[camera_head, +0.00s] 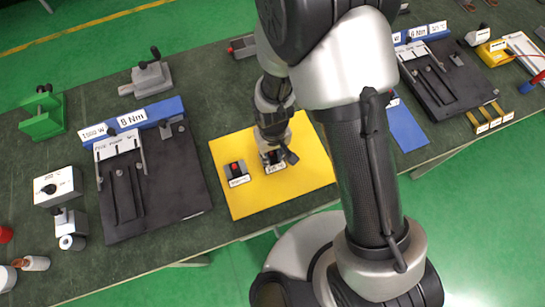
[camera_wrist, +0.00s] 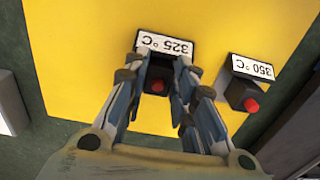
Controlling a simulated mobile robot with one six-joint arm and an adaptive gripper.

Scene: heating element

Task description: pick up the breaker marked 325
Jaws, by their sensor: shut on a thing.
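The breaker marked 325 (camera_wrist: 157,86) is a dark block with a red button, and a white "325 °C" label (camera_wrist: 165,44) is at its far side in the wrist view. My gripper (camera_wrist: 158,72) is shut on it, one finger on each side. In the head view my gripper (camera_head: 272,150) is over the yellow mat (camera_head: 300,195), and the breaker is mostly hidden beneath it. I cannot tell whether the breaker touches the mat. A second breaker (camera_wrist: 243,95), labelled 350 °C, stands apart beside it; it also shows in the head view (camera_head: 235,170).
A black fixture plate (camera_head: 160,195) with a blue back strip lies left of the mat. A blue mat (camera_head: 405,128) and another black fixture (camera_head: 455,85) lie to the right. A green block (camera_head: 42,112) and white boxes (camera_head: 57,187) stand at the left. The mat's front is clear.

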